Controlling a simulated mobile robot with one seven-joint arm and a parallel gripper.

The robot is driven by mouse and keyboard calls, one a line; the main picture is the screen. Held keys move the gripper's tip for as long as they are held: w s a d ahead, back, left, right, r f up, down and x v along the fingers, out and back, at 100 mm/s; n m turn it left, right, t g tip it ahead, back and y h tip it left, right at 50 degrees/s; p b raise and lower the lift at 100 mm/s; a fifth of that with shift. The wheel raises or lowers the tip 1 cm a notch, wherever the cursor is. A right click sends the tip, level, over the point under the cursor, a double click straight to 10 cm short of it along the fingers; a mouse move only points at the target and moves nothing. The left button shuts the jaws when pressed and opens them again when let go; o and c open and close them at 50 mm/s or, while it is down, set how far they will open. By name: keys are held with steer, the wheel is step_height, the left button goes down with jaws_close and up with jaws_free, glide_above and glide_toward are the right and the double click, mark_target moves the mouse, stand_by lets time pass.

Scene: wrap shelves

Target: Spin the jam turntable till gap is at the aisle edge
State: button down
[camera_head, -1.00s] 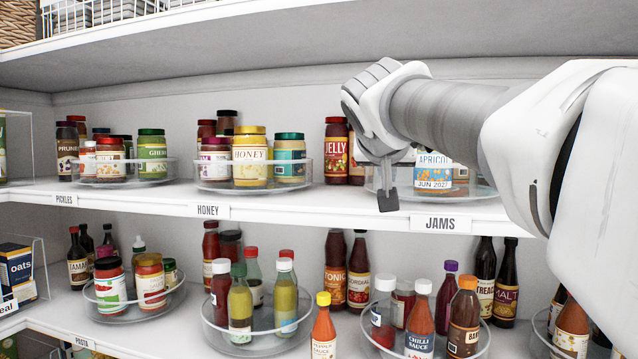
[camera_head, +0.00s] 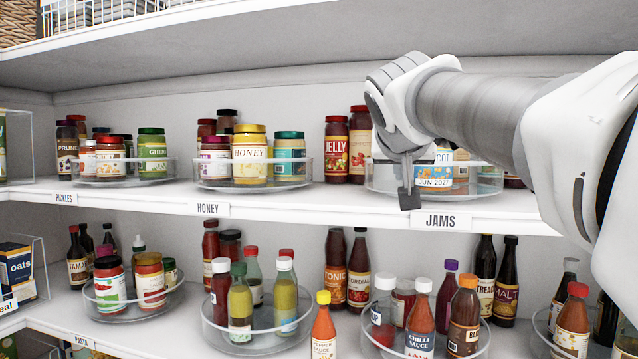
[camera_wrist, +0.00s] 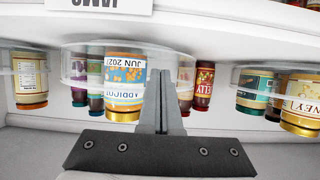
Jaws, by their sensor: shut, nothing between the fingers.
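The jam turntable (camera_head: 478,186) is a clear, low-rimmed tray on the upper shelf, behind the JAMS label (camera_head: 440,221). An apricot jar (camera_head: 436,178) with an orange and blue label stands on it, partly hidden by my arm. My gripper (camera_head: 409,198) is shut and empty, at the front left of the turntable's rim. In the wrist view, which is upside down, my closed fingers (camera_wrist: 164,85) overlap the turntable's rim (camera_wrist: 75,60) beside the apricot jar (camera_wrist: 125,82). I cannot tell whether they touch the rim. My arm hides much of the turntable's back.
Left of it stand the honey turntable (camera_head: 215,184) and the pickles turntable (camera_head: 100,181). Red-lidded jelly jars (camera_head: 336,150) stand on the shelf between honey and jams. The lower shelf holds turntables of sauce bottles. The upper shelf's underside (camera_head: 350,45) is overhead.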

mark_target(445, 178)
steer(key=shift+d, duration=0.15)
steer(key=shift+s+d, duration=0.55)
steer(key=shift+d, duration=0.35)
steer(key=shift+s+d, duration=0.1)
steer(key=shift+s+d+b, duration=0.3)
steer(key=shift+s+d, duration=0.25)
steer(key=shift+d, duration=0.3)
steer(key=shift+s+d, duration=0.15)
steer(key=shift+d, duration=1.05)
